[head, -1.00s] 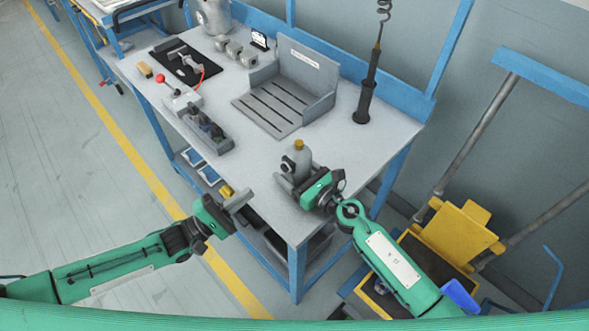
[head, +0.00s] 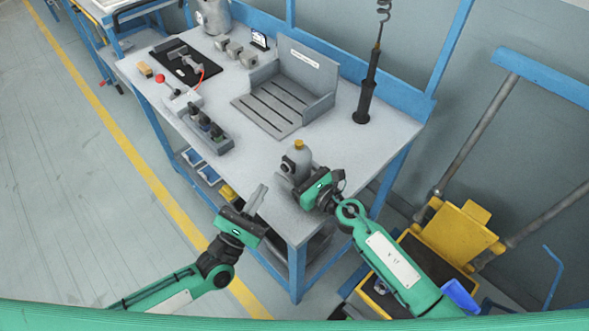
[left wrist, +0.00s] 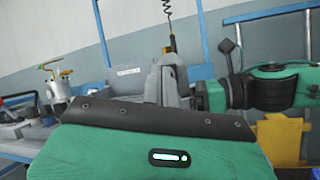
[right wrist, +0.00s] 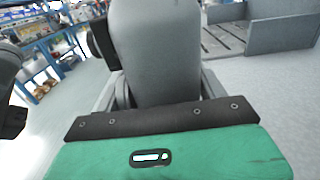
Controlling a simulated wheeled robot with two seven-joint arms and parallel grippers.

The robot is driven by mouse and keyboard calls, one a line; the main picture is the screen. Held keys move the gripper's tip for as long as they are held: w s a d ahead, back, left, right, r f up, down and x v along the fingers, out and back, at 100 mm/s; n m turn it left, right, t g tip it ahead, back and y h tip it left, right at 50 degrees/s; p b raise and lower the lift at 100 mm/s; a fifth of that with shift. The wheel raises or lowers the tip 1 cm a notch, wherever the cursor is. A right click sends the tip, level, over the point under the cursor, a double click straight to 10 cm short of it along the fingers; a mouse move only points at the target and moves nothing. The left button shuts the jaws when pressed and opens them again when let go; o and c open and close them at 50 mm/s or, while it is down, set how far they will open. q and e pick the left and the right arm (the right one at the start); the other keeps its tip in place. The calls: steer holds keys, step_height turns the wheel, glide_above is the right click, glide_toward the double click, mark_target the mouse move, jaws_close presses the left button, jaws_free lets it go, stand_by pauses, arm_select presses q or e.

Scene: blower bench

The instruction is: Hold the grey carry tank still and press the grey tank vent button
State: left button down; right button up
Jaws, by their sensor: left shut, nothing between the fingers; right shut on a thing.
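The grey carry tank (head: 300,160) stands upright near the front corner of the bench, with a brass-coloured cap on top and a dark round fitting on its left side. My right gripper (head: 301,183) is shut on the tank low down; the tank's grey body (right wrist: 155,50) fills the middle of the right wrist view. My left gripper (head: 257,198) is shut and empty, left of the tank and apart from it, by the bench's front edge. I cannot make out the grey vent button clearly in any view.
A grey slotted fixture (head: 285,100) stands behind the tank. A black hanging tool (head: 367,95) is at the back right. A grey block with a red-knobbed lever (head: 180,97) lies along the left edge. A yellow cart (head: 455,235) is at right. The bench between tank and fixture is clear.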

mark_target(285, 168)
arm_select(q)
steer(key=w+d+n+t+y, duration=0.1)
steer(key=w+d+n+y, duration=0.1)
steer(key=n+y, duration=0.4)
steer(key=w+d+n+t+y, duration=0.1)
steer(key=w+n+y, duration=0.1)
steer(key=n+y, duration=0.4)
steer(key=shift+w+d+f+n, duration=0.3)
steer(key=shift+w+d+n, duration=0.05)
steer(key=shift+n, duration=1.85)
steer(key=shift+d, duration=0.1)
